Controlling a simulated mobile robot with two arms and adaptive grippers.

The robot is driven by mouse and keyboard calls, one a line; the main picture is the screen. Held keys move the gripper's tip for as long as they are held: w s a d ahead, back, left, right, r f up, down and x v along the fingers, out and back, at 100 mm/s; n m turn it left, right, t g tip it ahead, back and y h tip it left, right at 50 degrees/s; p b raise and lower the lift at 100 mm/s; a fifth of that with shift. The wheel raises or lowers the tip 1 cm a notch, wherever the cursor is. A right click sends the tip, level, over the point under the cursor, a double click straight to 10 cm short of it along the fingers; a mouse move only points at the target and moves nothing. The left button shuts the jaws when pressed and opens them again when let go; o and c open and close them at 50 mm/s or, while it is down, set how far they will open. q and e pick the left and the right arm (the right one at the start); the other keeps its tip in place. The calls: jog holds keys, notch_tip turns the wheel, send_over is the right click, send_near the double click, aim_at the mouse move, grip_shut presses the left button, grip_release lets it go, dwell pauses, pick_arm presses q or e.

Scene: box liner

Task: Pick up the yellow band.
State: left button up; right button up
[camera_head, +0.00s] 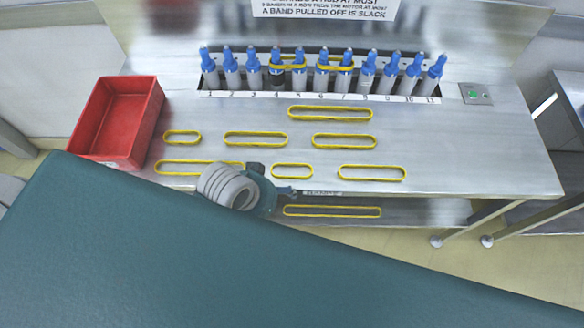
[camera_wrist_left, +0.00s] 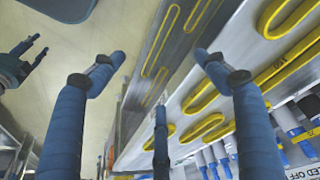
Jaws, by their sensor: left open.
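Several yellow bands lie flat on the steel bench, among them a long one (camera_head: 330,106) at the back, a middle one (camera_head: 255,132) and a front right one (camera_head: 372,166). Another yellow band (camera_head: 332,205) lies lower, below the bench's front edge. My left gripper is open and empty in the left wrist view (camera_wrist_left: 158,60), its blue fingers spread, with bands (camera_wrist_left: 204,127) beyond them on the right. In the head view a teal hand with grey rings (camera_head: 228,187) is at the bench's front edge, its fingers mostly hidden. A dark finger-like part at the wrist view's left edge may be my right gripper.
A red bin (camera_head: 117,120) stands at the bench's left end. A row of numbered blue-topped spindles (camera_head: 253,68) stands at the back, with yellow bands around some. A green-button box (camera_head: 475,94) is at the right. A large teal surface covers the lower left foreground.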

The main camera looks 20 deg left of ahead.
pick_arm(q)
jog(key=w+d+r+m+g+h, duration=0.1)
jog(key=w+d+r+m+g, duration=0.1)
jog(key=w+d+r+m, duration=0.5)
jog(key=m+g+y+p, duration=0.1)
jog(key=m+g+y, duration=0.1)
jog(key=m+y, duration=0.15)
send_over(290, 170)
jog(key=s, duration=0.1)
notch_tip(290, 170, down, 3)
jog(key=shift+s+r+h, duration=0.1)
jog(key=shift+s+h, duration=0.05)
jog(key=shift+h, duration=0.2)
jog(key=f, duration=0.1)
jog(key=f+p, duration=0.1)
jog(key=f, duration=0.1)
jog(key=f+p, duration=0.1)
jog(key=shift+s+d+f, duration=0.2)
jog(key=shift+d+f, duration=0.15)
jog(key=shift+f, duration=0.35)
jog(key=c, duration=1)
pick_arm(e)
jog(key=r, duration=0.3)
jog(key=shift+s+r, duration=0.1)
jog(key=shift+s, duration=0.15)
